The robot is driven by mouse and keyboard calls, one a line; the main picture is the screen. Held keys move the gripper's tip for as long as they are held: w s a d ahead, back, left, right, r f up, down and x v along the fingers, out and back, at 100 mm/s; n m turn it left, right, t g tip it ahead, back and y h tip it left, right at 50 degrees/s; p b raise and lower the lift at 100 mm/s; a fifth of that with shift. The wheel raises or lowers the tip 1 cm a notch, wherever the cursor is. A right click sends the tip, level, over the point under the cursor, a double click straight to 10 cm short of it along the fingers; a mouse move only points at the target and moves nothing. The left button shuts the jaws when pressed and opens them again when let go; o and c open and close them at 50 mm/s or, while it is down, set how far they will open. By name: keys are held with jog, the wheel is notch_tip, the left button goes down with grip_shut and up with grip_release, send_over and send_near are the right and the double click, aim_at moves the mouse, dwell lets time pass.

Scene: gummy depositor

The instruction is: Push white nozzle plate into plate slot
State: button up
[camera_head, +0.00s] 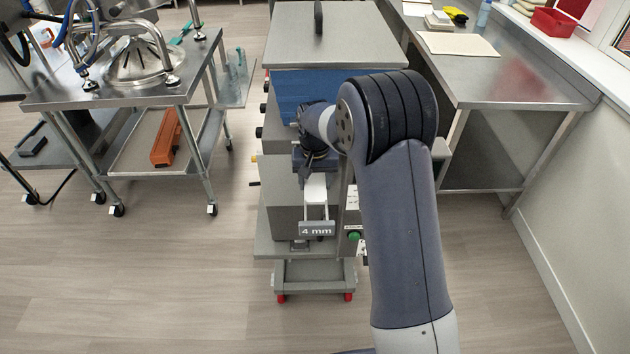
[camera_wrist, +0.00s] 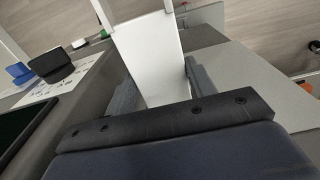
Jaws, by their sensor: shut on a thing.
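The white nozzle plate (camera_head: 316,189) shows in front of the depositor, with a grey "4 mm" tag (camera_head: 316,229) at its near end. My gripper (camera_head: 316,172) is shut on the plate, just above the visible white part. In the wrist view the plate (camera_wrist: 152,55) is a long white strip running between the two grey fingers of my gripper (camera_wrist: 158,92). The depositor (camera_head: 285,215) is a grey cabinet with a blue hopper (camera_head: 300,88). The plate slot is not clearly visible, and I cannot tell how far the plate sits in it.
A green button (camera_head: 354,236) is on the depositor's panel, right of the tag. A steel table (camera_head: 490,75) stands at the right along the wall. A wheeled steel cart (camera_head: 120,95) stands at the left. The floor at the lower left is clear.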

aim_at(316, 225)
jog(key=shift+f, duration=0.15)
dwell(0.7)
jog(key=shift+w, duration=0.25)
dwell(0.4)
jog(key=shift+s+b, duration=0.75)
jog(key=shift+s, duration=1.45)
jog(key=shift+s+a+b, duration=0.2)
jog(key=shift+s+b, duration=0.8)
jog(key=shift+s, duration=4.4)
jog(key=shift+a, duration=0.1)
jog(key=shift+w, duration=0.2)
